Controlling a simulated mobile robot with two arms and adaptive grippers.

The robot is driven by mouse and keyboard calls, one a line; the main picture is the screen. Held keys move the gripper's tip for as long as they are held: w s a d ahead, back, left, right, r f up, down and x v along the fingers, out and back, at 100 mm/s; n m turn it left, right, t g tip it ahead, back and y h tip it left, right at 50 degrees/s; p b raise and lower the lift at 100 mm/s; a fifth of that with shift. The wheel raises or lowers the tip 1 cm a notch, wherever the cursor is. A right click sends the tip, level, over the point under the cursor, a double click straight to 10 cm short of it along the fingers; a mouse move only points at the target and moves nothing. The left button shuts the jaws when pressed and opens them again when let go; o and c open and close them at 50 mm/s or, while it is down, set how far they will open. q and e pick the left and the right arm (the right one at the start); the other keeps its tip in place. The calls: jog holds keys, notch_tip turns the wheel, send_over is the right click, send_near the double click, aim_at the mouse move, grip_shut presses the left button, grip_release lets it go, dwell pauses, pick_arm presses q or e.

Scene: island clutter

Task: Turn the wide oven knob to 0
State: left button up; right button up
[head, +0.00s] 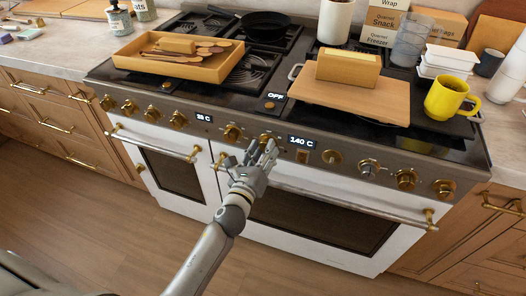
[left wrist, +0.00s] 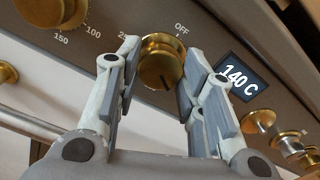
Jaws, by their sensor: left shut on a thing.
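The oven knob (left wrist: 161,62) is round and brass, on the dark control panel of the range. In the left wrist view it sits between my two fingertips, with an "OFF" mark above it and a dark line on its lower face. My left gripper (head: 262,152) is at the panel above the wide oven door (head: 330,218), shut on this knob; its fingers hide most of the knob in the head view. The display (head: 302,141) right of the knob reads 140 C; it also shows in the left wrist view (left wrist: 238,80). My right gripper is not in view.
Other brass knobs (head: 233,132) line the panel on both sides. On the cooktop are a wooden tray of utensils (head: 230,75), a cutting board (head: 350,98) with a yellow block, and a yellow mug (head: 447,99).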

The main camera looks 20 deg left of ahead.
pick_arm(q)
jog(key=shift+n+p, duration=2.45)
jog(key=shift+n, duration=9.85)
jog(key=shift+f, duration=0.1)
jog(key=shift+c, duration=0.2)
